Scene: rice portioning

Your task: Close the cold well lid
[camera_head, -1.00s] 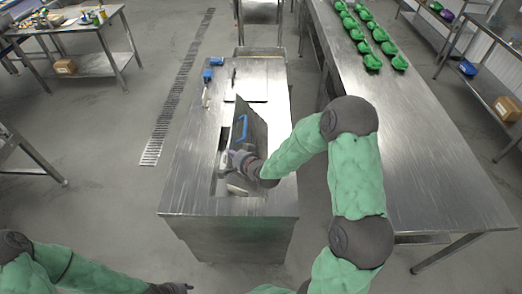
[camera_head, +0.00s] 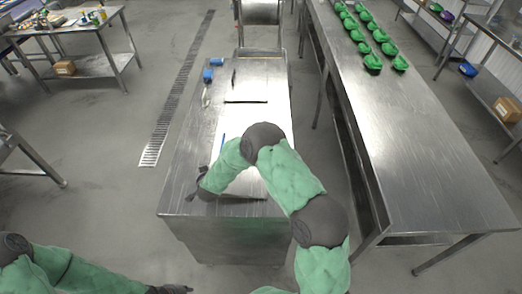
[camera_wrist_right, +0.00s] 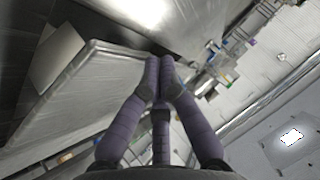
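The cold well lid (camera_head: 234,118) now lies flat, or nearly flat, in the top of the steel counter (camera_head: 185,150). A strip of its blue handle (camera_head: 223,141) shows beside my right arm, which hides most of the lid and its near part. My right gripper (camera_head: 192,192) is above the counter's left front corner, left of the lid and apart from the handle. In the right wrist view its fingers (camera_wrist_right: 160,68) meet at the tips with nothing between them. My left gripper (camera_head: 180,289) is at the bottom edge, away from the counter; its finger state is unclear.
A blue-handled tool (camera_head: 207,76) lies at the counter's far left. A long steel table (camera_head: 425,150) with several green bowls (camera_head: 373,62) stands to the right. Another table (camera_head: 85,45) is at the far left. The floor left of the counter is clear.

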